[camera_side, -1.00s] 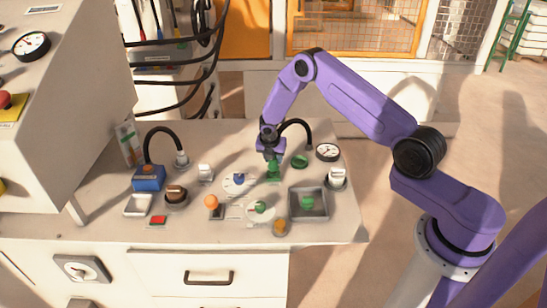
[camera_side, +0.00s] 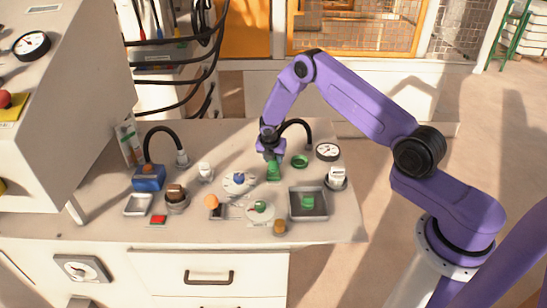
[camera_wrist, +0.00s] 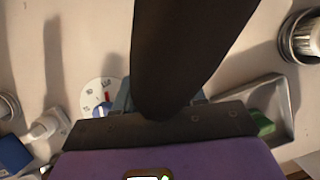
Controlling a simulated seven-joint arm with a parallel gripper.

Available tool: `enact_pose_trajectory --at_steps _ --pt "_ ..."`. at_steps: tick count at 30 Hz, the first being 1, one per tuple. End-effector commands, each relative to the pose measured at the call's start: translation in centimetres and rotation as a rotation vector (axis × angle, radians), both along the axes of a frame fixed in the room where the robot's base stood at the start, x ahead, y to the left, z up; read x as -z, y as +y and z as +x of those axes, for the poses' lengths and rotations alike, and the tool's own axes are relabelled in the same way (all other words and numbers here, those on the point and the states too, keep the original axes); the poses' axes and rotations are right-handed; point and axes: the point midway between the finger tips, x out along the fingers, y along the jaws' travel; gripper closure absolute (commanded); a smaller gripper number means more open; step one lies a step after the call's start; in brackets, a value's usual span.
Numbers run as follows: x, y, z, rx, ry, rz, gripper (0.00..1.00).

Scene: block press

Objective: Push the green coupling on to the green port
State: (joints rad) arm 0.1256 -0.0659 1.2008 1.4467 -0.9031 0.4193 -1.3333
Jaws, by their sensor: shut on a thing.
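My gripper (camera_side: 271,156) points down over the green port (camera_side: 274,173), a green block on the bench in the side view. It is shut on the green coupling, which is mostly hidden between the jaws and sits right at the top of the port. I cannot tell whether it is fully seated. A black hose (camera_side: 295,123) arches from the gripper to the bench on the right. In the wrist view the dark hose (camera_wrist: 185,55) fills the middle and hides the jaw tips, the coupling and the port.
A green ring (camera_side: 300,161) and a gauge (camera_side: 328,152) lie right of the gripper. A metal tray (camera_side: 322,212) with a green block (camera_side: 308,202) is in front. A dial with a blue knob (camera_side: 239,179) is left. A blue box (camera_side: 149,179) has its own hose.

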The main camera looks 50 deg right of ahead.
Motion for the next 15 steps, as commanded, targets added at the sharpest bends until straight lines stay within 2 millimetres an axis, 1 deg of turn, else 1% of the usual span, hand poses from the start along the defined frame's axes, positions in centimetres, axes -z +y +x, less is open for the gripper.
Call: enact_pose_trajectory --at_steps 15 --pt "0.68 0.00 0.01 0.001 0.000 0.000 0.91"
